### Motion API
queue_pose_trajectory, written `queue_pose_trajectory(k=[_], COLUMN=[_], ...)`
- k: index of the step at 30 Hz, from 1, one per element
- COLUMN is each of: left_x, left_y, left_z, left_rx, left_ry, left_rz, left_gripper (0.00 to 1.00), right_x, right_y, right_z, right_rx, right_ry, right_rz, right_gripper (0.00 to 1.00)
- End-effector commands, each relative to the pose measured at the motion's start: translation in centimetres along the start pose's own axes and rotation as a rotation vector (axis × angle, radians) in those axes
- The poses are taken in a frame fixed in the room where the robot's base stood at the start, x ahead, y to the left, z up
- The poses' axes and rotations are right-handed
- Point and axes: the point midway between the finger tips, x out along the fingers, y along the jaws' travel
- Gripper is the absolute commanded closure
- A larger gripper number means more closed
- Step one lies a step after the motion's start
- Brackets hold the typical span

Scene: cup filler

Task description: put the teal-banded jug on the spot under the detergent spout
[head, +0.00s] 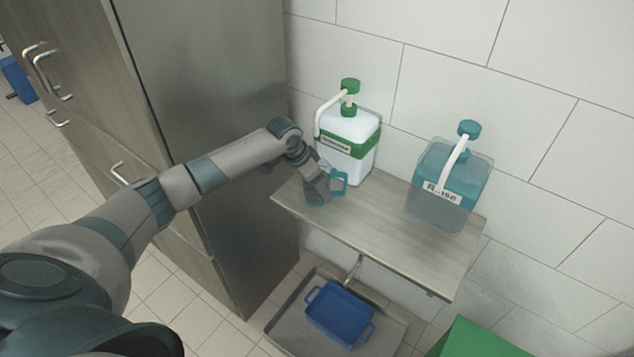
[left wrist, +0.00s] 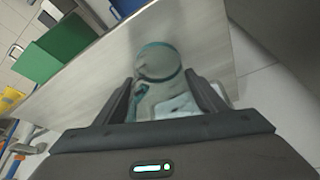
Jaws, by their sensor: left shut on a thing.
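The teal-banded jug (left wrist: 158,62) is clear with a teal rim and sits between the fingers of my left gripper (left wrist: 161,92) in the left wrist view. In the head view my left gripper (head: 320,190) is at the shelf's left end, in front of the white dispenser, and mostly hides the jug (head: 340,182); teal parts show. I cannot tell if the jug touches the shelf. A white dispenser (head: 347,138) with a green band and cap has a white spout (head: 325,112) reaching left. A teal dispenser (head: 450,175) stands to the right with a spout (head: 453,163). Their labels are hard to read.
The wooden shelf (head: 400,236) has clear room between the dispensers and along its front. A tall metal cabinet (head: 205,70) stands close to the left. Below are a blue tray (head: 340,312) in a grey basin and a green box (head: 480,340). A tiled wall is behind.

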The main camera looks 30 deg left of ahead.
Motion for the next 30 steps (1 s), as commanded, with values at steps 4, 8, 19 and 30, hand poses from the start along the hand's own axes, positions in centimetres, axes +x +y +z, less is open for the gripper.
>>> queue_pose_trajectory(k=[4, 8, 19, 30], left_x=[0.13, 0.13, 0.38, -0.37], left_y=[-0.03, -0.03, -0.03, -0.08], left_z=[0.01, 0.02, 0.14, 0.04], left_rx=[0.001, 0.001, 0.001, 0.000], left_ry=[0.002, 0.001, 0.001, 0.002], left_rz=[-0.001, -0.001, -0.001, -0.001], left_gripper=[0.58, 0.58, 0.17, 0.17], right_x=[-0.01, 0.00, 0.02, 0.16], right_y=[-0.03, -0.07, -0.64, -0.62], right_z=[0.00, -0.01, -0.12, -0.09], right_rx=[0.000, 0.000, 0.002, 0.002], right_ry=[0.000, 0.000, 0.001, 0.001], right_rz=[0.000, -0.001, -0.006, -0.006], right_gripper=[0.69, 0.69, 0.69, 0.69])
